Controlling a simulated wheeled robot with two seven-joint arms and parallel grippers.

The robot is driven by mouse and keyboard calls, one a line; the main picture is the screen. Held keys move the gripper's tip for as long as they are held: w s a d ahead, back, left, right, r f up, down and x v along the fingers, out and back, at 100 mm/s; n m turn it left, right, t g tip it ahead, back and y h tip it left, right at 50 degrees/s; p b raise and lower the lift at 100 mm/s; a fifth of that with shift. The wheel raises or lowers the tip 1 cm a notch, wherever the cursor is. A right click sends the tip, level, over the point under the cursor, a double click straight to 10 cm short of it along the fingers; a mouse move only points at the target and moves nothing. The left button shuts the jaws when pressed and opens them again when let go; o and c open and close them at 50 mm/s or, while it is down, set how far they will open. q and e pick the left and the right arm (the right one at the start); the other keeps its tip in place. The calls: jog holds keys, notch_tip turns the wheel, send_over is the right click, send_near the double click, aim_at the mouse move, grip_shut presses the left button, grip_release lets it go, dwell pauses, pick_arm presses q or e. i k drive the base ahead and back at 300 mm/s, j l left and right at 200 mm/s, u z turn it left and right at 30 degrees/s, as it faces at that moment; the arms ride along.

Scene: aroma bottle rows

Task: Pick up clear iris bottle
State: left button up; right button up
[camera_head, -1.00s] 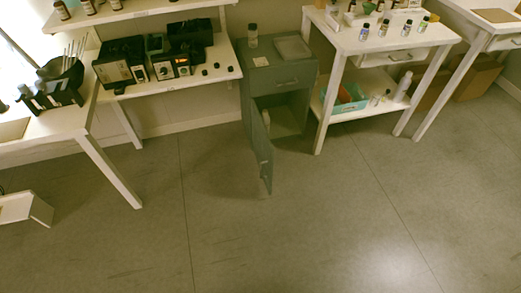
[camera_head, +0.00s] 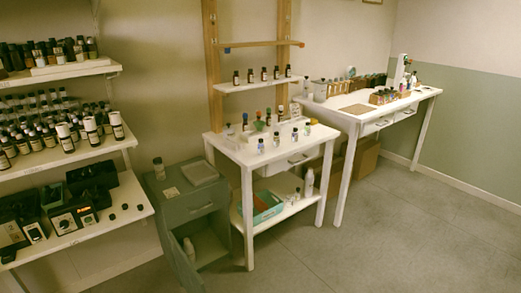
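I cannot tell which bottle is the clear iris bottle, as no label is readable at this size. Several dark bottles (camera_head: 250,76) stand on the small wall shelf above. Neither gripper is in view.
The grey cabinet (camera_head: 197,208) has its door (camera_head: 183,262) open. A teal bin (camera_head: 266,208) and a white bottle (camera_head: 309,184) sit on the lower shelf. Crowded bottle shelves (camera_head: 75,157) stand at the left. A farther white table (camera_head: 375,116) stands at the right. Floor (camera_head: 400,235) is clear at the front right.

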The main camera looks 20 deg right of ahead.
aim_at(260, 144)
jog(key=i+l+u, duration=0.1)
jog(key=i+l, duration=0.5)
jog(key=i+l+u, duration=0.15)
jog(key=i+l, duration=0.45)
jog(key=l, duration=0.25)
